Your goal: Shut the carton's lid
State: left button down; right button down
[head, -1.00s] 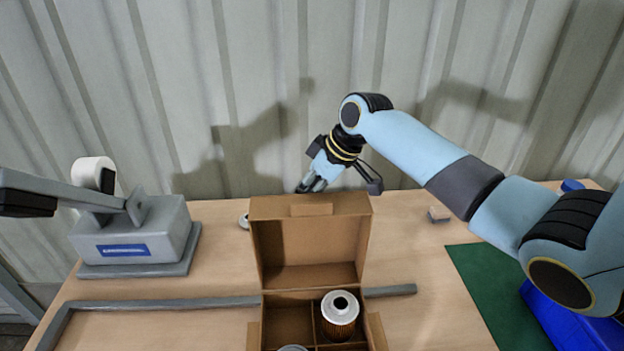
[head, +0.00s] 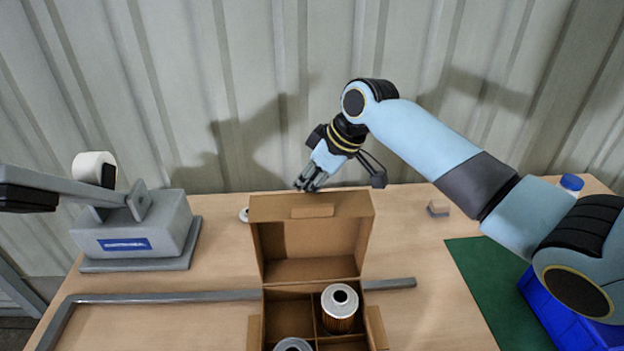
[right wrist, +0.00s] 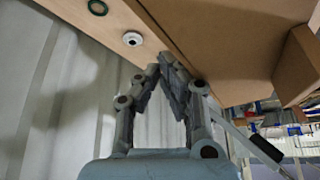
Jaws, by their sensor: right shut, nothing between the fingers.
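The brown carton (head: 255,330) stands at the front middle of the table, with dividers inside. Its lid (head: 312,238) is open and stands upright at the back edge. One filter cartridge (head: 339,308) with a pale top sits in a right compartment; another (head: 293,345) shows at the lower frame edge. My right gripper (head: 305,187) is shut and empty, just behind the lid's top edge, left of its middle. In the right wrist view its fingertips (right wrist: 170,60) are together beside brown board, apparently the lid (right wrist: 230,40); contact is unclear. My left gripper is not in view.
A grey machine (head: 140,235) with a lever and white roll stands left. A grey rail (head: 170,297) runs behind the carton. A small block (head: 438,208), a green mat (head: 490,285) and a blue bin (head: 560,318) are right. A corrugated wall is close behind.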

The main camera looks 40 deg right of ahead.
aim_at(310, 201)
jog(key=shift+s, duration=0.1)
jog(key=shift+s+a+r, duration=0.2)
jog(key=shift+s+a, duration=0.2)
jog(key=shift+s, duration=0.2)
jog(key=shift+s+a+r, duration=0.15)
jog(key=shift+s+a, duration=0.25)
jog(key=shift+s, duration=0.15)
jog(key=shift+s+a+r, duration=0.15)
jog(key=shift+s+a, duration=0.25)
jog(key=shift+s, duration=0.25)
jog(key=shift+s+a+r, duration=0.1)
jog(key=shift+s+a, duration=0.3)
jog(key=shift+s, duration=0.25)
jog(key=shift+s+a, duration=0.25)
jog(key=shift+s, duration=0.15)
jog(key=r, duration=0.3)
jog(key=w+r, duration=0.1)
jog(key=r, duration=0.2)
jog(key=d+r, duration=0.1)
jog(key=r, duration=0.3)
jog(key=shift+w, duration=0.4)
